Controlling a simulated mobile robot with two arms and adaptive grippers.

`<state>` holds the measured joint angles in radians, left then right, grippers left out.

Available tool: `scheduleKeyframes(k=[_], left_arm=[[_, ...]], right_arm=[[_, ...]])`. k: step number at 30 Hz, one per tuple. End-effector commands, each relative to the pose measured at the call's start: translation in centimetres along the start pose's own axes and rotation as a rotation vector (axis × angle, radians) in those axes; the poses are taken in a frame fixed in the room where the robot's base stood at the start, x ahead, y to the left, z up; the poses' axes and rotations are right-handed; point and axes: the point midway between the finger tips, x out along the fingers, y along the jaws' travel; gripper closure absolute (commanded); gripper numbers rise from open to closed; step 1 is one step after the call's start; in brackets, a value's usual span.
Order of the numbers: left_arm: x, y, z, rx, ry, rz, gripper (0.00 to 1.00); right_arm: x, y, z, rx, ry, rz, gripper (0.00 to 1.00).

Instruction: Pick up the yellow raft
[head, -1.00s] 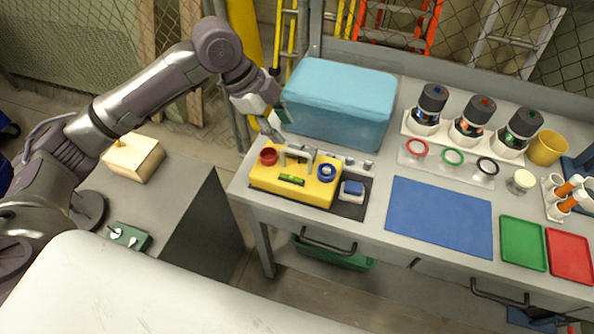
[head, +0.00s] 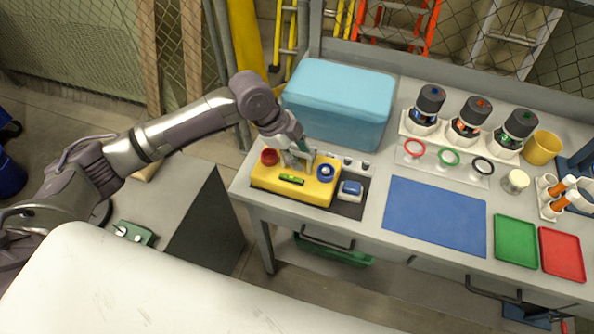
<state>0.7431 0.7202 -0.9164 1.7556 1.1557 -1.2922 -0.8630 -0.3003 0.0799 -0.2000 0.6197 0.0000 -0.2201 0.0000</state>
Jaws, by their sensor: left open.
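The yellow raft (head: 314,191) is a flat yellow block at the left end of the workbench. On it are a red cup-like ring (head: 269,157), a blue ring (head: 325,172), a green level strip (head: 291,180) and a pale raised handle. My left gripper (head: 297,160) is at the raft's handle from above and behind, with its jaws open. The gripper hides part of the handle, and I cannot tell whether the fingers touch it. My right gripper is not in view.
A teal box (head: 340,95) stands close behind the raft. A small blue-and-white block (head: 350,190) sits just right of it. A blue mat (head: 435,216), green tray (head: 515,242), red tray (head: 562,254) and several dark-topped thrusters (head: 429,105) are farther right.

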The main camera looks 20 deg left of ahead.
Motion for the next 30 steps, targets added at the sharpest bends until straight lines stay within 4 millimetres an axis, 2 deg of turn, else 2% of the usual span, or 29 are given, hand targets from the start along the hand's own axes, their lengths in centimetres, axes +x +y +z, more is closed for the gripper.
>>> scheduleKeyframes(k=[1, 8, 25, 30], left_arm=[[-0.02, -0.01, 0.01, 0.0, 0.0, 0.0, 0.62], [-0.05, -0.02, 0.01, 0.0, 0.0, 0.0, 1.0], [-0.16, -0.1, -0.07, 0.001, 0.001, -0.002, 1.0], [-0.72, -0.31, -0.29, 0.001, 0.002, -0.005, 1.0]], right_arm=[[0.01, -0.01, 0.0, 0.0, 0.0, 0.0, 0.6], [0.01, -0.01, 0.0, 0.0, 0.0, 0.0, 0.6], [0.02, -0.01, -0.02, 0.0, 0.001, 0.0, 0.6], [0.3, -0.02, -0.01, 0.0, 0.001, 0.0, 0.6]])
